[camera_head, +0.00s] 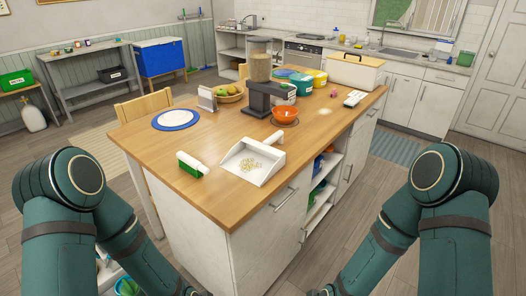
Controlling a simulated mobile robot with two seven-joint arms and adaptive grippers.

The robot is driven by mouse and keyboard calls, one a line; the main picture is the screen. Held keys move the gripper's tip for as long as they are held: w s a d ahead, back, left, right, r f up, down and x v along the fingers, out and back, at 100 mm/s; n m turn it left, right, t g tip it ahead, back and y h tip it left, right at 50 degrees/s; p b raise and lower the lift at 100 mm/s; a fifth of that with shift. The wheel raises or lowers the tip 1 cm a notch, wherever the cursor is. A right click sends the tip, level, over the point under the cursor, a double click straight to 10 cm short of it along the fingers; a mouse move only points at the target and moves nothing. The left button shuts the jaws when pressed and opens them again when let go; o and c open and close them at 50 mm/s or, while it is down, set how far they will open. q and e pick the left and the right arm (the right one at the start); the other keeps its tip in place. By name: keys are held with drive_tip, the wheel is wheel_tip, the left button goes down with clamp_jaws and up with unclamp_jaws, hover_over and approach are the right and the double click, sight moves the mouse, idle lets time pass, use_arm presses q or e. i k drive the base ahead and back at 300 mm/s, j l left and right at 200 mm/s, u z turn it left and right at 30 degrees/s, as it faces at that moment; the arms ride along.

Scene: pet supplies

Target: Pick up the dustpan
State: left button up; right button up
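A white dustpan (258,175) lies flat on the wooden top of the kitchen island (175,140), near its front edge. Small tan pieces (250,165) lie in the dustpan. Its short handle points to the back right, toward the orange bowl. My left arm comes in at the lower left and my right arm at the lower right. Both arms hang down beside the island, well apart from the dustpan. Neither gripper can be made out at the bottom of the view.
A white and green brush or bottle (192,164) lies left of the dustpan. An orange bowl (285,114), a feeder with kibble (260,80), a fruit basket (229,94) and a blue-rimmed plate (176,119) stand behind. A cabinet handle (286,199) juts from the island's front.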

sight(272, 159)
drive_tip(key=i+l+u, duration=0.1)
drive_tip(key=l, duration=0.25)
drive_tip(key=i+l, duration=0.35)
drive_tip(key=i+l+u, duration=0.15)
drive_tip(key=l, duration=0.2)
drive_tip(key=i+l, duration=0.25)
drive_tip(key=i+l+u, duration=0.15)
drive_tip(key=l, duration=0.35)
